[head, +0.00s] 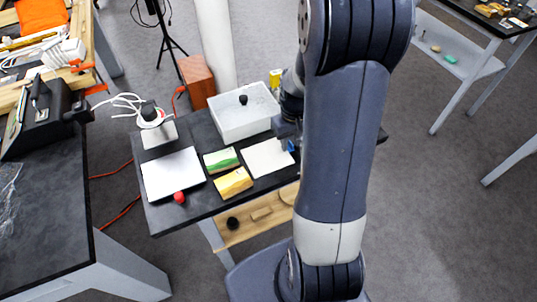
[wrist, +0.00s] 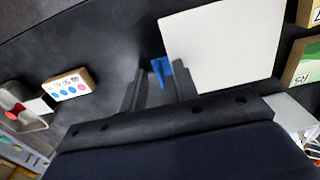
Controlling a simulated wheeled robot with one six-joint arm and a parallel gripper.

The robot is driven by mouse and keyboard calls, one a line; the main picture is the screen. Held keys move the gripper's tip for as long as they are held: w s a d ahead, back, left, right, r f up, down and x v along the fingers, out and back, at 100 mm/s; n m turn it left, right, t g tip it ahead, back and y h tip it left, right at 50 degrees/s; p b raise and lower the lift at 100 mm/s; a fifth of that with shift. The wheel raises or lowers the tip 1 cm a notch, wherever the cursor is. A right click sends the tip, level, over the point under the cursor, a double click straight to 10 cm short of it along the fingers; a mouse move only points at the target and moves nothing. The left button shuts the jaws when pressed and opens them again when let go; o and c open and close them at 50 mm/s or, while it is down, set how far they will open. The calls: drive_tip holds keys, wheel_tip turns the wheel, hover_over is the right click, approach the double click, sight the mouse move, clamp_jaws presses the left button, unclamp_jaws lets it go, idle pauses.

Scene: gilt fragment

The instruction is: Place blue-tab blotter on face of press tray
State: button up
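The blotter is a flat white sheet (head: 267,157) on the dark table, with a blue tab (head: 291,146) at its right edge. In the wrist view the sheet (wrist: 225,45) lies at upper right and its blue tab (wrist: 160,68) shows near the fingertips. My gripper (wrist: 158,78) is open, with one finger on each side of the tab; I cannot tell whether they touch it. In the head view my arm partly hides the gripper. A flat pale plate (head: 172,173) with a red knob at its front edge, seemingly the press tray, lies at the table's left.
A green block (head: 221,160) and a yellow block (head: 233,183) lie between plate and blotter. A white box (head: 243,118) with a black knob stands behind the blotter. A small card with coloured dots (wrist: 68,86) stands left in the wrist view.

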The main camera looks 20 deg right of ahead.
drive_tip(key=shift+c, duration=0.2)
clamp_jaws()
idle(0.3)
